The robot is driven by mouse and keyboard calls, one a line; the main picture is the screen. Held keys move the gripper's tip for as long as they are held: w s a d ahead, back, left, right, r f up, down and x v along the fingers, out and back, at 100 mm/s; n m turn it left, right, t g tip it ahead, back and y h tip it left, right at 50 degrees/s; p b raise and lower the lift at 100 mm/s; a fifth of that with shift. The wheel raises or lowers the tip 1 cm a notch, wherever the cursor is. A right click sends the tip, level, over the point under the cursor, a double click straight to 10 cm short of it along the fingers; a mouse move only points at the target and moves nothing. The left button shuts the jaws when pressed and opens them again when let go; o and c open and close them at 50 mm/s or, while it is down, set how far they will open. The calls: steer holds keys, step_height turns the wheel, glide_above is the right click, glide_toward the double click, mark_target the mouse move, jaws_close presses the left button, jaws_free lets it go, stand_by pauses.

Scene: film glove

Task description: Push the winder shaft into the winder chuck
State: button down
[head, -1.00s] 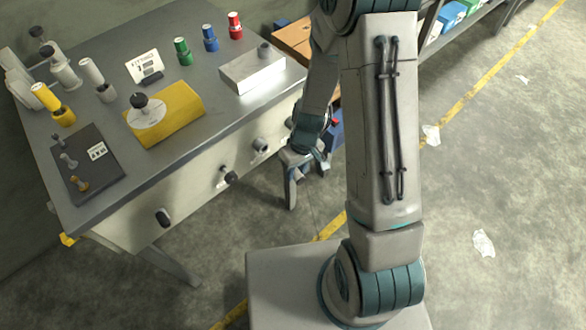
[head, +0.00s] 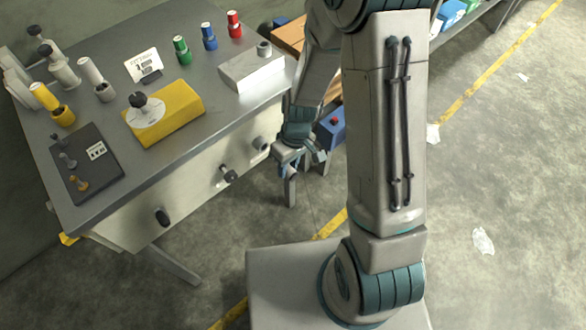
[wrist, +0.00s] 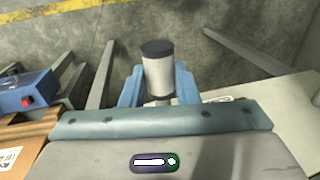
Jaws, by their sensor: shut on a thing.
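My gripper (head: 300,157) hangs in the air to the right of the bench front. In the wrist view, its blue fingers (wrist: 158,88) are shut around a pale grey cylinder with a dark end, seemingly the winder shaft (wrist: 158,75). In the head view the held piece is hardly visible. A grey round fitting (head: 261,143) sticks out of the pale bench front near its right end, apart from the gripper; it may be the winder chuck, but I cannot tell for sure. No contact between the held piece and the bench shows.
A dark crank-like fitting (head: 229,174) and a black knob (head: 162,217) stick out of the bench front. A yellow block (head: 175,112) and a pale box (head: 240,75) stand on the bench top. A blue box with a red button (wrist: 28,97) stands nearby. Floor is free in front.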

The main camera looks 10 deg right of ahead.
steer(key=shift+w+a, duration=0.5)
steer(key=shift+w, duration=0.2)
steer(key=shift+w+a, duration=0.5)
steer(key=shift+w, duration=0.2)
steer(key=shift+w+a+b, duration=0.2)
steer(key=shift+w+a, duration=0.3)
steer(key=shift+w, duration=0.25)
steer(key=shift+w+a+b, duration=0.2)
steer(key=shift+w+a, duration=0.3)
steer(key=shift+w, duration=0.25)
stand_by(1.4)
steer(key=c, duration=1)
jaws_free()
steer(key=shift+c, duration=0.2)
step_height(320, 180, up, 14)
steer(key=w+d, duration=0.1)
steer(key=d, duration=0.1)
steer(key=shift+w+f, duration=0.2)
steer(key=shift+w, duration=0.05)
steer(key=shift+d, duration=0.1)
